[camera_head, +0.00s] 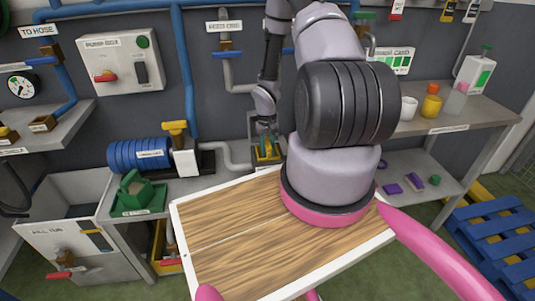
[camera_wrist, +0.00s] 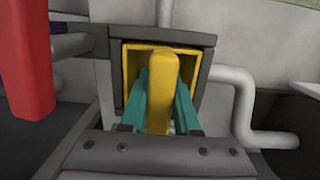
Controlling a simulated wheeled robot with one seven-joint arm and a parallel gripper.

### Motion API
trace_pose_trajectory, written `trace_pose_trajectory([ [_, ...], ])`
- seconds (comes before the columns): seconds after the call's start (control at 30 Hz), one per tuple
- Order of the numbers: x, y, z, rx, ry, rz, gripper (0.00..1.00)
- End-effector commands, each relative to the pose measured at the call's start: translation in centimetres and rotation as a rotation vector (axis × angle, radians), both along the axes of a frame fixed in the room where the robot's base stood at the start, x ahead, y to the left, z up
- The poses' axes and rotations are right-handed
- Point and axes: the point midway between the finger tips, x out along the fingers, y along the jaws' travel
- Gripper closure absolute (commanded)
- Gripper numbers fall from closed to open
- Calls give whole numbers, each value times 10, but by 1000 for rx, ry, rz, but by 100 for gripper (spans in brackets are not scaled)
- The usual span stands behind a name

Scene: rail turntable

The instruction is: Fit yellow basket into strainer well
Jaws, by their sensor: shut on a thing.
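The yellow basket (camera_wrist: 188,62) shows in the wrist view with a yellow upright handle (camera_wrist: 160,85) at its middle. My gripper (camera_wrist: 160,103) has its two teal fingers shut on that handle, one on each side. The basket sits inside the grey frame of the strainer well (camera_wrist: 208,75), with the well's walls around it. How deep the basket is seated cannot be told. In the head view the basket (camera_head: 267,151) is small, under my gripper (camera_head: 267,140), at the far side behind the wooden board.
A grey pipe (camera_wrist: 243,100) bends close to the right of the well. A red object (camera_wrist: 25,60) stands at the left in the wrist view. In the head view a blue coil (camera_head: 140,154) and a yellow-handled valve (camera_head: 175,127) stand left of the well.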

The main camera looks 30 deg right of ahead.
Motion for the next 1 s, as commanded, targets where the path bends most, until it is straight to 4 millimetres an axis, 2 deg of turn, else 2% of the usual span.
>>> trace_pose_trajectory([
  [0.1,0,0,-16,0,0,1,100],
  [0.47,0,0,-20,0,0,0,100],
  [0.5,0,0,-20,0,1,0,59],
  [0.53,0,0,-20,0,0,0,47],
  [0.57,0,0,-19,0,0,0,40],
  [0.87,0,0,-19,0,0,0,40],
  [1.0,2,-1,-8,0,-3,-1,40],
])
